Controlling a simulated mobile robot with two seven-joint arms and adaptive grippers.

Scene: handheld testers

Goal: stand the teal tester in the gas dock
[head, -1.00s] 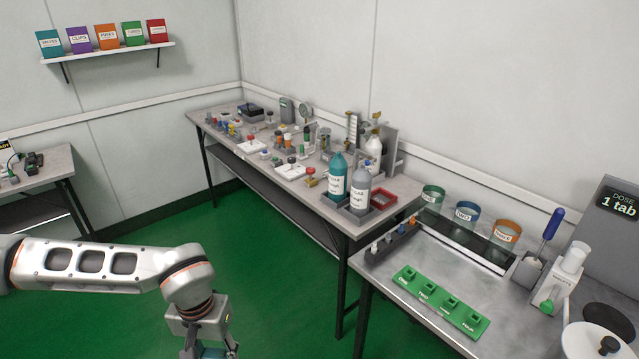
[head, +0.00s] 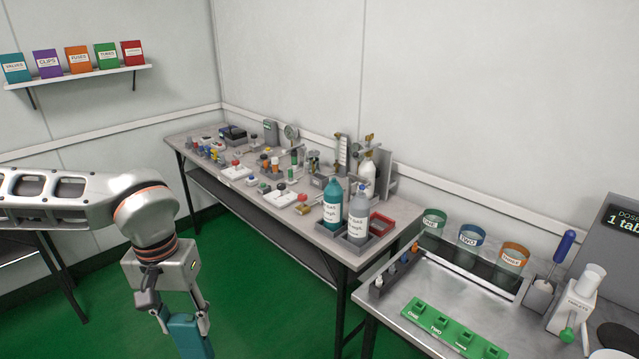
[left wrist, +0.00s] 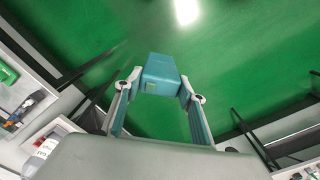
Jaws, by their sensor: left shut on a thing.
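The teal tester (head: 188,335) hangs below my left gripper (head: 182,314) at the lower left of the head view, over the green floor. Its lower end is cut off by the picture's edge. My left gripper is shut on it. In the left wrist view the tester (left wrist: 161,72) sits between the two fingers, with the floor behind it. I cannot pick out the gas dock for certain; several grey holders and devices stand on the long bench (head: 240,187). My right gripper is not in view.
A teal bottle (head: 332,207) and a grey bottle (head: 359,220) stand at the long bench's near end, beside a red-rimmed tray (head: 382,226). A nearer table at right holds a green socket strip (head: 450,331). Open floor lies between my left arm and the bench.

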